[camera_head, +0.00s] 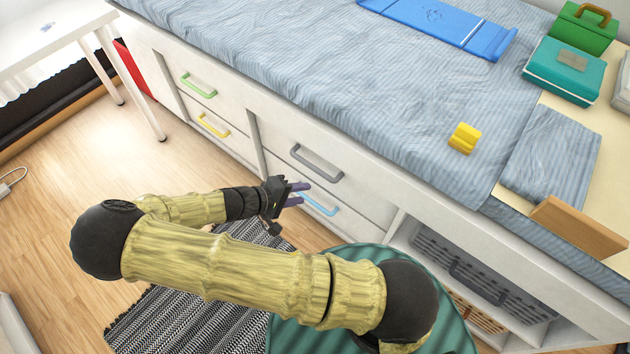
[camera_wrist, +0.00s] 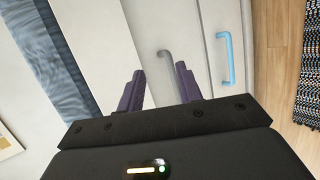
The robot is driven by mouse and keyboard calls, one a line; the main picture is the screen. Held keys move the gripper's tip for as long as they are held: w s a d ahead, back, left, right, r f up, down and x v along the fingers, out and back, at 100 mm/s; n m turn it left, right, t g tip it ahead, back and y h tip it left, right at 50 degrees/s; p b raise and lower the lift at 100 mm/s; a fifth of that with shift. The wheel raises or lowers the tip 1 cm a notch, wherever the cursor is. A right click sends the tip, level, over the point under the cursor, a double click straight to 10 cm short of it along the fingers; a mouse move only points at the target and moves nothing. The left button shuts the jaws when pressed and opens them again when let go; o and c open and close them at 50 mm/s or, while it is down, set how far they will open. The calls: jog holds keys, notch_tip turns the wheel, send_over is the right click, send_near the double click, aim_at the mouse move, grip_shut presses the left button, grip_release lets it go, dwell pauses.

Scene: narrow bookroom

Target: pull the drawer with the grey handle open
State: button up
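The drawer with the grey handle (camera_head: 316,163) is the upper drawer in the middle of the white bed base, and its front looks flush with the frame. The grey handle also shows in the wrist view (camera_wrist: 166,66), beyond and a little above my fingertips. My gripper (camera_head: 297,193) is below and to the left of the grey handle in the head view. Its two purple fingers (camera_wrist: 160,80) are apart with nothing between them. No contact with the handle shows.
A blue handle (camera_head: 319,204) is on the drawer just below, close to my gripper; it also shows in the wrist view (camera_wrist: 226,60). Green (camera_head: 199,86) and yellow (camera_head: 213,126) handles are further left. A striped rug (camera_head: 180,318) lies on the wooden floor. An open shelf with a grey basket (camera_head: 470,275) is at right.

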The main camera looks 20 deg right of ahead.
aim_at(313, 170)
jog(key=w+a+f+n+t+h+b, duration=0.1)
jog(key=w+a+f+n+t+b, duration=0.1)
jog(key=a+f+t+b, duration=0.3)
jog(key=shift+w+a+f+n+t, duration=0.25)
jog(key=shift+w+f+n+t, duration=0.15)
jog(key=shift+w+f+t, duration=0.3)
jog(key=shift+f, duration=0.15)
jog(key=b+x, duration=0.5)
jog(key=x, duration=1.2)
jog(key=shift+d, duration=0.3)
grip_shut()
